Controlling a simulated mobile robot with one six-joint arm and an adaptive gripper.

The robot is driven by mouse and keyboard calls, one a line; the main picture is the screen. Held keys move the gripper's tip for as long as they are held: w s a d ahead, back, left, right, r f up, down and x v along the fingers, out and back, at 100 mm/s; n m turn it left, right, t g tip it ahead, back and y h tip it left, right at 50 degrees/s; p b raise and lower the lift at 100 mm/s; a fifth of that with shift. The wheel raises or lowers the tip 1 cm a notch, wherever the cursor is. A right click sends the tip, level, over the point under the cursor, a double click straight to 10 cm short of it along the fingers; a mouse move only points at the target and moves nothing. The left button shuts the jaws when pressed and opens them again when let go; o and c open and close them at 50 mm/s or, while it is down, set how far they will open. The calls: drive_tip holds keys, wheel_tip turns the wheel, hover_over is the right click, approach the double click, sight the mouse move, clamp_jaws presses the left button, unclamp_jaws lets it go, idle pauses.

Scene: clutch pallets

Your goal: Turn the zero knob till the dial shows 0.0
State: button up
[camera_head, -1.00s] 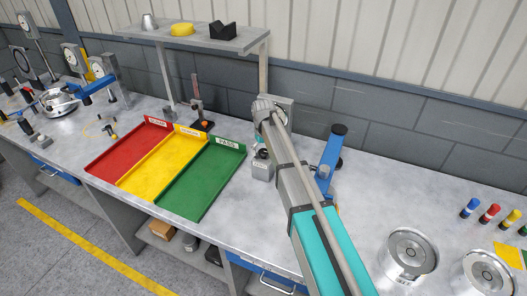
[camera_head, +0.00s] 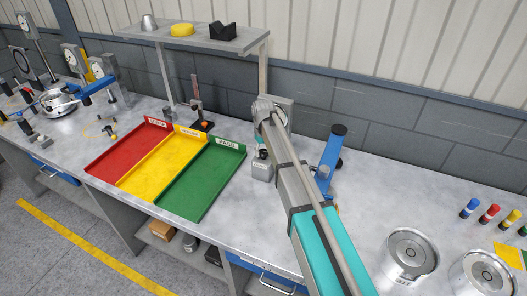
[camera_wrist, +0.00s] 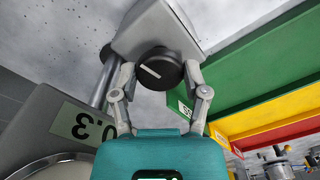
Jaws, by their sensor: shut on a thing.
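The zero knob (camera_wrist: 160,69) is round and black with a white line across its face, on a grey block (camera_wrist: 158,28) in the wrist view. My gripper (camera_wrist: 158,73) is shut on the knob, with one fingertip on each side of it. The dial's light green readout (camera_wrist: 84,124) is at the lower left of the wrist view, tilted, and appears to read 0.3. In the head view my arm covers most of the instrument, and my gripper is largely hidden.
In the head view, red (camera_head: 128,146), yellow (camera_head: 160,163) and green (camera_head: 202,182) trays lie left of my arm. A blue stand (camera_head: 328,160) is close on the right. A shelf (camera_head: 200,37) is above. Round metal fixtures (camera_head: 410,255) stand at lower right.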

drive_tip(key=n, duration=1)
idle(0.4)
drive_tip(key=o, duration=1.1)
drive_tip(key=shift+o, duration=0.2)
drive_tip(key=shift+m, duration=0.3)
